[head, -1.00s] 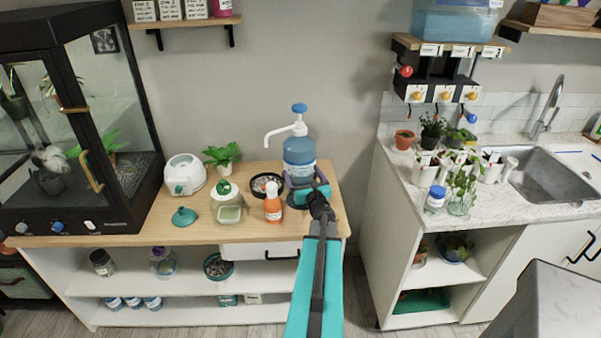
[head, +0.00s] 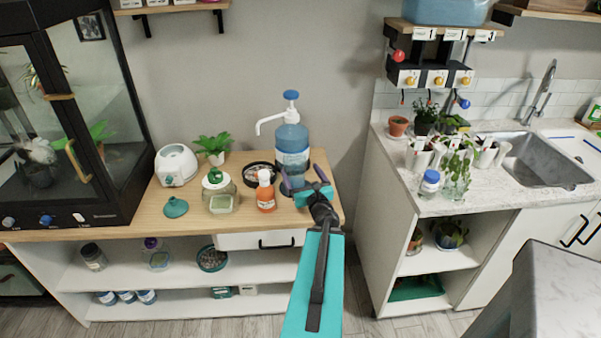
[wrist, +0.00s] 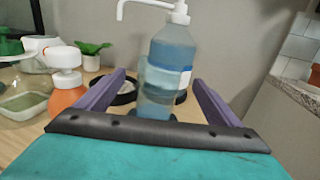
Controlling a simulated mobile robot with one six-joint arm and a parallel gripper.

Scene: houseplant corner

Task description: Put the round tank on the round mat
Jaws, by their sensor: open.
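The round tank (head: 292,150) is a clear blue bottle with a white pump and blue cap, upright on the wooden counter. It also shows in the wrist view (wrist: 165,75). My gripper (head: 304,178) is open at the tank's lower part. In the wrist view, one finger of my gripper (wrist: 158,78) is on each side of the tank, with gaps visible. A dark round surface (head: 318,172) shows beside the tank's base and may be the round mat. The base is partly hidden, so I cannot tell whether the tank rests on it.
An orange bottle (head: 266,192), a black round dish (head: 255,166) and a glass jar (head: 219,193) stand close on the left. A potted plant (head: 213,147) is behind them. A gap separates this counter from the sink counter (head: 400,155) on the right.

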